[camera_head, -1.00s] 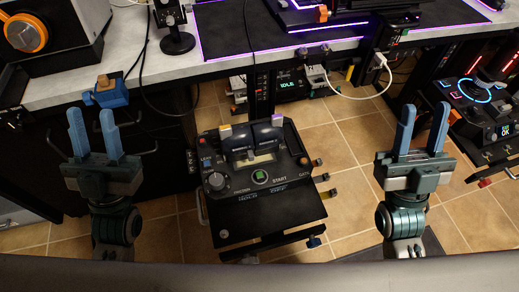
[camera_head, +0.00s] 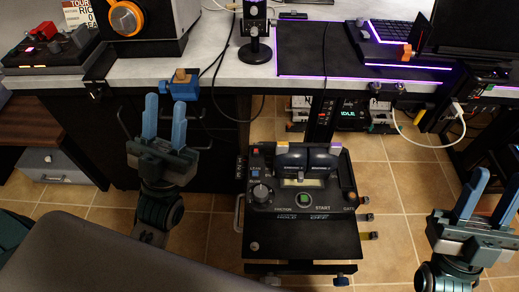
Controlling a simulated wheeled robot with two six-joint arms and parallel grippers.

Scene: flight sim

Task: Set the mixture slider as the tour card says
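A tour card (camera_head: 78,14) shows in part at the top left, behind a console. Its large letters include "TOUR", but its setting cannot be read. The console (camera_head: 40,60) on the desk's left end has red knobs (camera_head: 46,30); I cannot tell whether one is the mixture slider. My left gripper (camera_head: 165,104) is open and empty before the desk's front edge. My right gripper (camera_head: 495,182) is open and empty at the lower right, right of the control unit.
The grey desk (camera_head: 205,68) runs across the top. A blue clamp with an orange-brown top (camera_head: 182,88) sits on its front edge. A webcam-like device (camera_head: 256,45) and a keyboard (camera_head: 398,30) stand on it. A white cable (camera_head: 435,140) hangs at the right. Tiled floor (camera_head: 400,200) is open between the control unit and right gripper.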

